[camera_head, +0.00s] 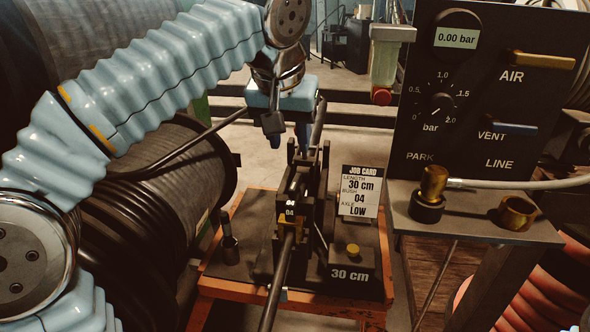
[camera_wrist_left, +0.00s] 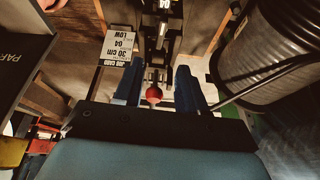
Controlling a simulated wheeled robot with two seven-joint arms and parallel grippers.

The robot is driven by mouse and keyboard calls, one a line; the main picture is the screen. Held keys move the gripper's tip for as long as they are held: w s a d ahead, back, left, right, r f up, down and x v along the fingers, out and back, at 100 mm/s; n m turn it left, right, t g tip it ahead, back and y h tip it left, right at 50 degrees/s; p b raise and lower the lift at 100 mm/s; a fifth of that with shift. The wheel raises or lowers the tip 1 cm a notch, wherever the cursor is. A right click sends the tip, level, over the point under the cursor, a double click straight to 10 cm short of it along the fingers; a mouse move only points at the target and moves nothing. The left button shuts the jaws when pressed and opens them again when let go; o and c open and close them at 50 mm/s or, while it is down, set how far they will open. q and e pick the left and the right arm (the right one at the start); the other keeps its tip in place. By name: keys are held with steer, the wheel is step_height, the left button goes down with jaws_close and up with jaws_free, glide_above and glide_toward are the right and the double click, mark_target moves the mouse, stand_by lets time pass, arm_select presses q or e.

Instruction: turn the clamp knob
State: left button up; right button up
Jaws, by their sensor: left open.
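The crimper (camera_head: 293,205) stands on a dark plate on an orange-edged bench, with a dark hose (camera_head: 279,280) running from it toward the front. My left gripper (camera_head: 289,137) is open, fingers down, above the crimper's far end. In the wrist view a red round knob (camera_wrist_left: 153,95) on a dark stem sits between the left gripper's spread fingers (camera_wrist_left: 158,90), with a gap on each side. No label names it as the clamp knob. It is hidden in the head view. A small yellow knob (camera_head: 353,250) tops the 30 cm block (camera_head: 350,277). My right gripper is out of view.
A job card (camera_head: 360,191) stands right of the crimper. A black panel (camera_head: 485,90) with gauge and valve handles rises at the right, above a shelf with brass fittings (camera_head: 433,183). Large hose reels (camera_head: 150,210) crowd the left. A dark upright tool (camera_head: 229,243) stands on the bench's left.

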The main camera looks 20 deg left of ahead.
mark_target(296, 179)
arm_select(q)
steer(key=x, duration=1.1)
jaws_close()
